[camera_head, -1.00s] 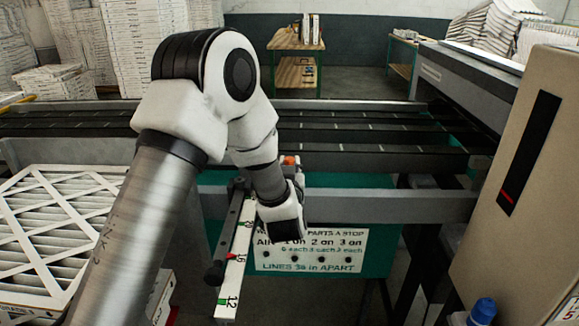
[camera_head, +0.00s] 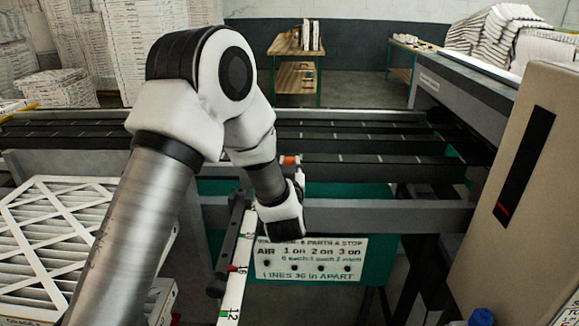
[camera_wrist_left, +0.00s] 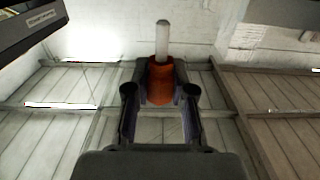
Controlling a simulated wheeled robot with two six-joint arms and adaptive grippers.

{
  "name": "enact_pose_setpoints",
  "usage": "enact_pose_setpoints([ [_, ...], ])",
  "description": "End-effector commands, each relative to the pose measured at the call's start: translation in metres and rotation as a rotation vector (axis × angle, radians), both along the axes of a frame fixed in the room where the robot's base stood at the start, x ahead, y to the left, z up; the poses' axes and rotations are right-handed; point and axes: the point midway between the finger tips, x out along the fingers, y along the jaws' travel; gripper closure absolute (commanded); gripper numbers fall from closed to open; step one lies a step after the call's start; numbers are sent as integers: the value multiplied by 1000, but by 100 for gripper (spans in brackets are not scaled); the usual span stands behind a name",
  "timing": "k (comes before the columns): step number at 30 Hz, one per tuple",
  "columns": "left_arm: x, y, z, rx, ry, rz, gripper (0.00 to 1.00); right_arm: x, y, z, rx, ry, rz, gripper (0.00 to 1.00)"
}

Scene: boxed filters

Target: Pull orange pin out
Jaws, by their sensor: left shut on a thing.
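The orange pin (camera_wrist_left: 161,82) has a pale, clear-looking shaft (camera_wrist_left: 162,40) that points away from my gripper in the left wrist view. The shaft's far end shows with nothing around it. My left gripper (camera_wrist_left: 161,95) is shut on the pin, with the orange part between its two dark fingers. In the head view a small orange bit (camera_head: 290,160) shows just beyond my left wrist, in front of the dark rails. My left arm hides most of the gripper there. My right gripper is in neither view.
A white ruler strip (camera_head: 236,280) and a dark bar run beside a green panel with a printed sign (camera_head: 310,258). White filters (camera_head: 45,240) lie at left. A beige cabinet (camera_head: 535,200) stands at right.

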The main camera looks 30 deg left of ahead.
Motion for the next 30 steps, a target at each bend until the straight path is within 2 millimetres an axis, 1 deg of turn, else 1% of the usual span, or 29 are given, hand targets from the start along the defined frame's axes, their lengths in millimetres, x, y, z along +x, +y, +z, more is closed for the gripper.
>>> enact_pose_setpoints([
  [7,0,0,0,0,0,0,100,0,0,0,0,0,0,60],
  [10,0,0,6,1,-1,0,100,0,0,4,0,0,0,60],
  [30,0,0,71,1,-1,0,100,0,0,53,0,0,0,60],
])
